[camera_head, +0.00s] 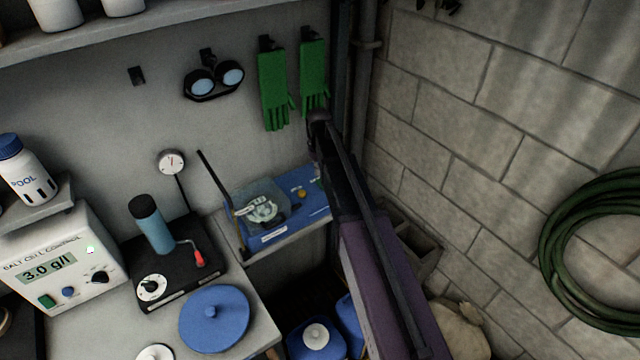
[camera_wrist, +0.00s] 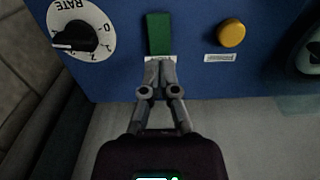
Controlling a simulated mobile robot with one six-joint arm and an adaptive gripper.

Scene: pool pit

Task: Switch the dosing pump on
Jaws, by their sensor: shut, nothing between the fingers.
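The dosing pump (camera_head: 312,206) is a blue unit with a clear round cover, on a low ledge at the wall in the head view. Its blue face (camera_wrist: 190,75) fills the upper wrist view. It carries a green switch (camera_wrist: 158,34), a white RATE dial (camera_wrist: 82,28) with a black knob at left, and an amber lamp or button (camera_wrist: 231,35) at right. My gripper (camera_wrist: 161,62) is shut and empty, with its tips just below the green switch, over its small label. I cannot tell whether they touch. In the head view my arm hides the switch area.
A white salt cell control box (camera_head: 62,262), a black stand with a blue cylinder (camera_head: 151,224) and a blue lid (camera_head: 214,319) crowd the left counter. Green gloves (camera_head: 273,88) hang above the pump. A block wall (camera_head: 480,130) closes the right side.

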